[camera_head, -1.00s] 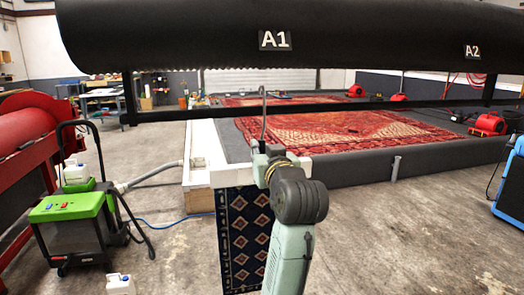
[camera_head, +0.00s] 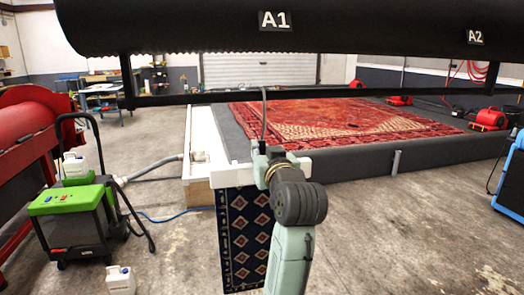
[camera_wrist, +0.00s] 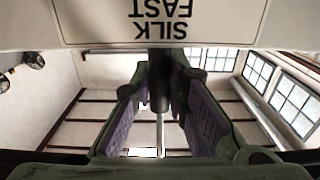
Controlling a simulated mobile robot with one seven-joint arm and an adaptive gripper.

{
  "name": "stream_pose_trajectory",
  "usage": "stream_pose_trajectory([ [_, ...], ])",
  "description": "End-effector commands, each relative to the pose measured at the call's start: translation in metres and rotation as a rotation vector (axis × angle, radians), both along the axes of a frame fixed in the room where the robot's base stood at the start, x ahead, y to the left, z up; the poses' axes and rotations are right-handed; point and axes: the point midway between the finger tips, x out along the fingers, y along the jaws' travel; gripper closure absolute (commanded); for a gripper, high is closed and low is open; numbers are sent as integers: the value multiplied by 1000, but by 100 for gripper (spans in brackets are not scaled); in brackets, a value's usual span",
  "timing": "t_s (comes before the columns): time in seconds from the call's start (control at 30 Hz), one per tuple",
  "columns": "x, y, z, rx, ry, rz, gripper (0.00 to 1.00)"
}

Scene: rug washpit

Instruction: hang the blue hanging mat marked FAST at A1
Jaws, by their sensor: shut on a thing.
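The blue patterned mat (camera_head: 245,240) hangs from a white top bar (camera_head: 226,175) in front of me, partly hidden by my arm. A thin grey hook (camera_head: 264,115) rises above the bar. My gripper (camera_head: 262,158) is shut at the bar's middle, where the hook rises; the exact grip is hidden. In the wrist view, a pale label (camera_wrist: 160,22) reads SILK FAST upside down, and the gripper's fingers (camera_wrist: 160,95) stand around a dark stem. The A1 sign (camera_head: 275,21) is on a black roller (camera_head: 170,28), above and apart from the hook.
A thin black rail (camera_head: 200,98) runs below the roller; the hook tip overlaps it in the picture. The A2 sign (camera_head: 475,37) is at right. A green machine (camera_head: 75,205) and a white jug (camera_head: 120,281) stand on the left floor. A red rug (camera_head: 340,125) lies behind.

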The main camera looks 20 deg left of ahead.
Motion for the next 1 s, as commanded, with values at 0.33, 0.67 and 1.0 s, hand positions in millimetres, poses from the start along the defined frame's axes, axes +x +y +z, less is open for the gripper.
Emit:
stream_pose_trajectory([
  [0.33, -1, 0, 2, 1, -4, 0, 75],
  [0.67, 0, 0, 1, 1, -1, 0, 62],
  [1.0, -14, -10, 0, 1, -1, -1, 62],
])
